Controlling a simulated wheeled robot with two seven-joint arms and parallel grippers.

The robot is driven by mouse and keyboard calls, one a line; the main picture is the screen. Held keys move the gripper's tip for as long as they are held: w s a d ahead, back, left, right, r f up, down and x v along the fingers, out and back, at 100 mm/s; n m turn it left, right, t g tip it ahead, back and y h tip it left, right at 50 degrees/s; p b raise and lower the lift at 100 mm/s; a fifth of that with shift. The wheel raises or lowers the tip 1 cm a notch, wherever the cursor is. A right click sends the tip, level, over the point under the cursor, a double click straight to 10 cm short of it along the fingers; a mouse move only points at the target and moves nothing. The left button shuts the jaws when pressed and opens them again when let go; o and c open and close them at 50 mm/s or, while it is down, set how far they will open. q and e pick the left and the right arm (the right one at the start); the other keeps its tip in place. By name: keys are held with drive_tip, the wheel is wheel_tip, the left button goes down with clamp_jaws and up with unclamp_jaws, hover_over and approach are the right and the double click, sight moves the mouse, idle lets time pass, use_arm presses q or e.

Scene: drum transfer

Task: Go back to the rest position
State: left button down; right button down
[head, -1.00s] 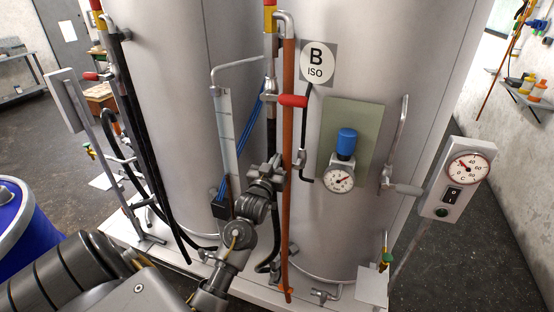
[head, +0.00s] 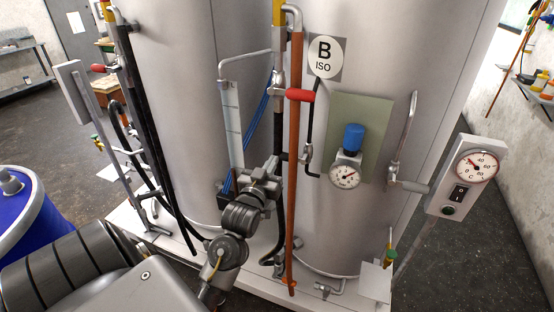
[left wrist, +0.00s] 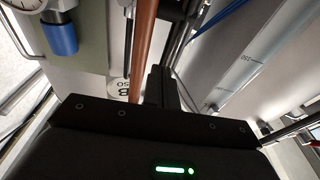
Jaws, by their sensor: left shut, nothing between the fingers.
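My left gripper (head: 268,168) is in front of the gap between the two tall steel tanks, just left of the orange-brown pipe (head: 295,160). It is shut and empty. Part of it lies over the lower end of the sight gauge (head: 231,120); whether it touches anything there I cannot tell. In the left wrist view its dark fingers (left wrist: 160,85) are together, with the pipe (left wrist: 142,40) close beside them. My left arm reaches in from the lower left. My right gripper does not show.
Black hoses (head: 145,110) hang at the left tank. A blue drum (head: 22,220) stands at far left. Floor beyond is open.

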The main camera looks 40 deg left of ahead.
use_arm(q)
drive_tip(key=shift+s+d, duration=0.15)
drive_tip(key=shift+s, duration=0.2)
drive_tip(key=w+d+f+m+g+h, duration=0.1)
drive_tip(key=d+f+g+h, duration=0.15)
drive_tip(key=f, duration=1.25)
drive_tip(key=w+d+f+m+g+h, duration=0.1)
drive_tip(key=w+d+f+m+g, duration=0.15)
drive_tip(key=f, duration=1.25)
drive_tip(key=s+d+f+g+h, duration=0.1)
drive_tip(key=s+d+f, duration=0.15)
drive_tip(key=f, duration=0.35)
drive_tip(key=s+d+f+g, duration=0.1)
drive_tip(key=s+f+g, duration=0.15)
drive_tip(key=f, duration=0.35)
drive_tip(key=s+d+f+m+g+h+b, duration=0.1)
drive_tip(key=s+d+f+g, duration=0.1)
drive_tip(key=s+f, duration=0.75)
drive_tip(key=s+d+f+m+g+h, duration=0.1)
drive_tip(key=s+d+f+g, duration=0.2)
drive_tip(key=s+f, duration=0.7)
drive_tip(key=s+f+g, duration=0.2)
drive_tip(key=s+f, duration=0.1)
drive_tip(key=s, duration=0.8)
drive_tip(key=s+d+f+m+g+b, duration=0.1)
drive_tip(key=s+f, duration=0.3)
drive_tip(key=s, duration=0.8)
drive_tip(key=shift+s+d+g, duration=0.2)
drive_tip(key=shift+s+g, duration=0.05)
drive_tip(key=shift+g, duration=0.4)
